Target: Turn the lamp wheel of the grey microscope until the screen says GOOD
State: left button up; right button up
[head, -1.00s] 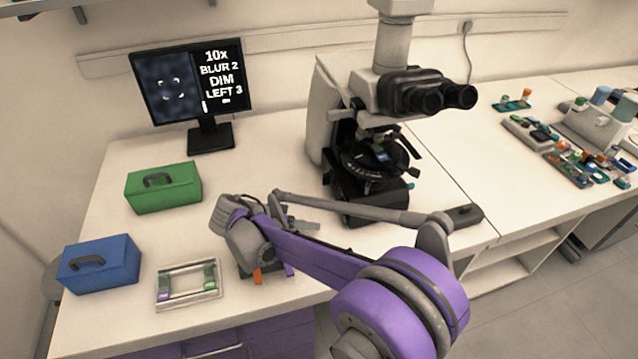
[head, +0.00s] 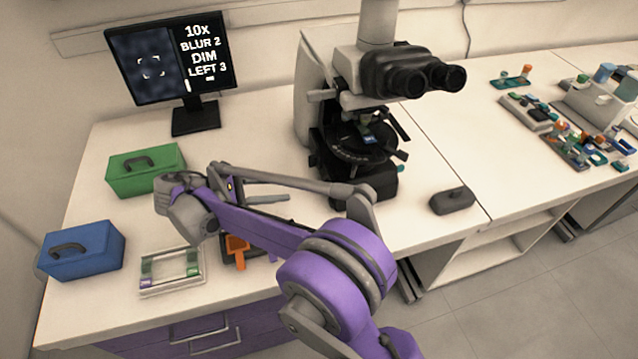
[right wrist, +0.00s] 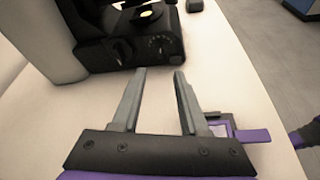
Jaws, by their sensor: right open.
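The grey microscope (head: 312,95) stands on the bench with black eyepieces and a black stage and base. The screen (head: 170,72) reads 10x, BLUR 2, DIM, LEFT 3, with a small bar below. In the right wrist view a dark round wheel (right wrist: 158,46) with pale marks shows on the black base, ahead of the fingertips. I cannot make the wheel out in the head view. My right gripper (head: 284,198) is open and empty, left of the base and apart from it; its two parallel fingers also show in the right wrist view (right wrist: 161,76). My left gripper is not in view.
A green box (head: 145,172), a blue box (head: 84,252) and a grey slide frame (head: 172,284) stand on the left of the bench. An orange piece (head: 237,250) lies below my right arm. A dark block (head: 452,201) sits right of the microscope. Small parts crowd the far right.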

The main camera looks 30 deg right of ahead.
aim_at(325, 186)
jog(key=b+x, duration=0.1)
jog(key=x, duration=0.9)
jog(key=shift+s+d+f, duration=0.1)
jog(key=shift+s+d, duration=0.05)
jog(key=shift+d, duration=0.2)
grip_shut()
